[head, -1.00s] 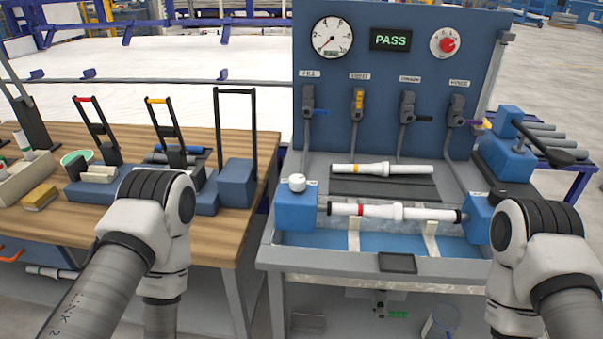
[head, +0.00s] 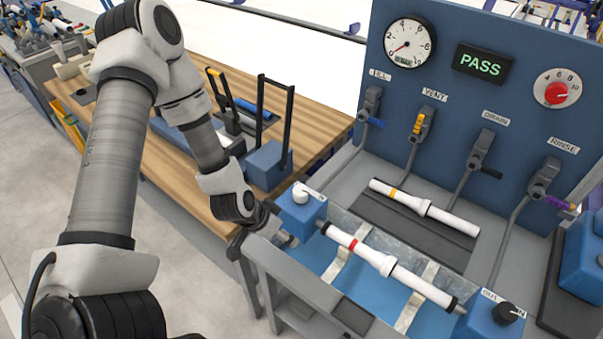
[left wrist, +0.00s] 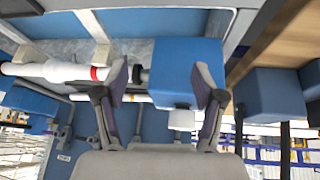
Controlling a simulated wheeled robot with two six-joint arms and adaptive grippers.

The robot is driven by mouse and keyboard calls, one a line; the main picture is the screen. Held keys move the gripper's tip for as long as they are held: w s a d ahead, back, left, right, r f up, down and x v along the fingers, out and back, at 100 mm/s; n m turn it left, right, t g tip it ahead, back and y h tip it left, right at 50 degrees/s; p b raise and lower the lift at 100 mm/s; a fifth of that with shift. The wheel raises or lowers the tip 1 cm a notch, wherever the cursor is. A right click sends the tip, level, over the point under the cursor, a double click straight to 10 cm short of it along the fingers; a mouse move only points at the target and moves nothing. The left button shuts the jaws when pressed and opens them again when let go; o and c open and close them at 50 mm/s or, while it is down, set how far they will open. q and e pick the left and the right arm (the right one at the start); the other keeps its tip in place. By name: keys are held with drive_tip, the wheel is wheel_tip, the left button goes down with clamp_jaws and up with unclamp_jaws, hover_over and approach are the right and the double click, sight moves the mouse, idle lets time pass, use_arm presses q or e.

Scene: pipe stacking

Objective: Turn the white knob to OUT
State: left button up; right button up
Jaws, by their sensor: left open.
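The white knob (head: 301,193) sits on top of the left blue block (head: 296,214) of the test trough. Its label is too small to read. My left gripper (head: 285,238) is beside this block, low on its near left side, with the knob above it. In the left wrist view, the open fingers (left wrist: 162,92) stand apart, with the blue block (left wrist: 185,70) between and beyond them. The white knob (left wrist: 182,120) shows near the right finger; no contact is clear. My right gripper is out of view.
A white pipe with a red band (head: 385,264) spans the trough between the blocks. Another pipe (head: 425,207) lies on a dark mat behind. A black knob (head: 508,313) sits on the right block. Valves line the panel with its PASS display (head: 481,63). The wooden bench (head: 320,110) is left.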

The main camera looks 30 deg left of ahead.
sight(300, 191)
use_arm(q)
drive_tip(key=w+a+r+t, duration=0.1)
drive_tip(key=w+r, duration=0.1)
drive_tip(key=w+a+r+m+t, duration=0.1)
drive_tip(key=w+r, duration=0.1)
drive_tip(key=r, duration=0.1)
drive_tip(key=w+a+r+t, duration=0.1)
drive_tip(key=w+r, duration=0.1)
drive_tip(key=r, duration=0.1)
drive_tip(key=shift+w+a+m+h+p, duration=0.3)
drive_tip(key=shift+a+m+h+p, duration=0.05)
drive_tip(key=shift+m+h, duration=0.05)
drive_tip(key=shift+w+b, duration=0.1)
drive_tip(key=shift+b, duration=0.25)
drive_tip(key=b+x, duration=0.2)
drive_tip(key=shift+d+f, duration=0.1)
drive_tip(key=shift+f, duration=0.35)
drive_tip(key=x, duration=0.1)
drive_tip(key=b+x, duration=0.1)
drive_tip(key=x, duration=0.2)
drive_tip(key=shift+w+d, duration=0.15)
drive_tip(key=shift+w, duration=0.35)
drive_tip(key=shift+s+r, duration=0.15)
drive_tip(key=shift+r, duration=0.05)
drive_tip(key=c, duration=1.1)
